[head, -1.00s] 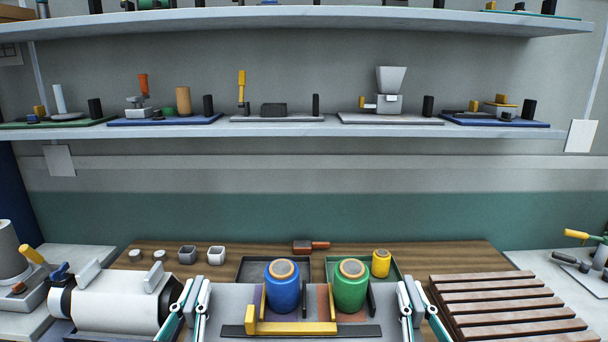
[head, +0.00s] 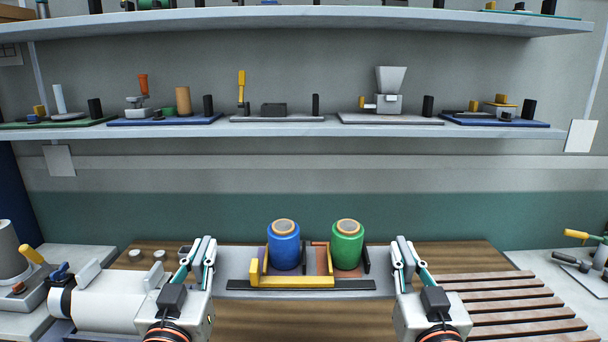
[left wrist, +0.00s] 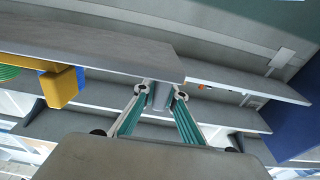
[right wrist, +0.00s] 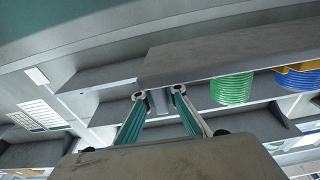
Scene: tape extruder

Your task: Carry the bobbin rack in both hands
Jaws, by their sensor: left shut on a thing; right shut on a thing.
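The bobbin rack (head: 235,261) is a grey board with a yellow L-shaped bracket (head: 292,281) and a dark strip along its front. A blue bobbin (head: 284,247) and a green bobbin (head: 347,247) stand upright on it. My left gripper (head: 208,245) is shut on the rack's left end, and my right gripper (head: 402,245) is shut on its right end. The rack looks level and held above the table. In the left wrist view the fingers (left wrist: 161,92) meet the board's edge (left wrist: 100,60); the right wrist view shows the same (right wrist: 160,93).
The wooden table (head: 300,322) is bare in front of the rack. A white roller machine (head: 105,300) stands left, close to my left arm. A slatted wooden rack (head: 510,310) lies right, beside my right arm. A shelf (head: 290,129) with small models hangs behind.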

